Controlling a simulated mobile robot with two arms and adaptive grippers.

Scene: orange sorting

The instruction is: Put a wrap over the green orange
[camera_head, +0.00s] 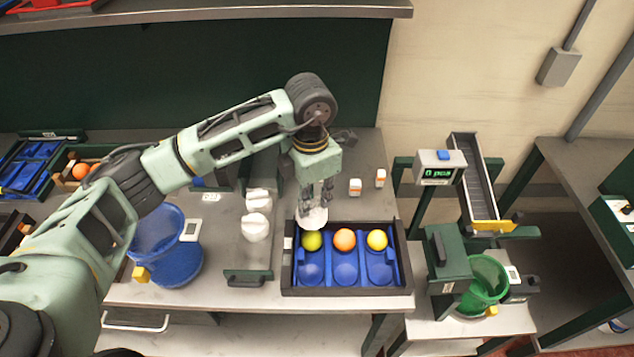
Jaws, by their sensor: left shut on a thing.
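The green orange (312,241) sits in the back left cup of a blue insert in a dark tray (345,291). My left gripper (316,205) points down just behind and above it, shut on a white wrap (314,219). The wrap hangs right at the green orange's back edge; I cannot tell whether they touch. An orange fruit (344,240) and a yellow one (377,240) sit in the cups to the right. The front cups are empty. More white wraps (257,213) stand in a holder left of the tray. My right gripper is not in view.
A blue basket (170,250) stands at the left of the bench. Two small white bottles (355,187) stand behind the tray. At the right are a counter display (437,168), a chute (473,175) and a green basket (486,280).

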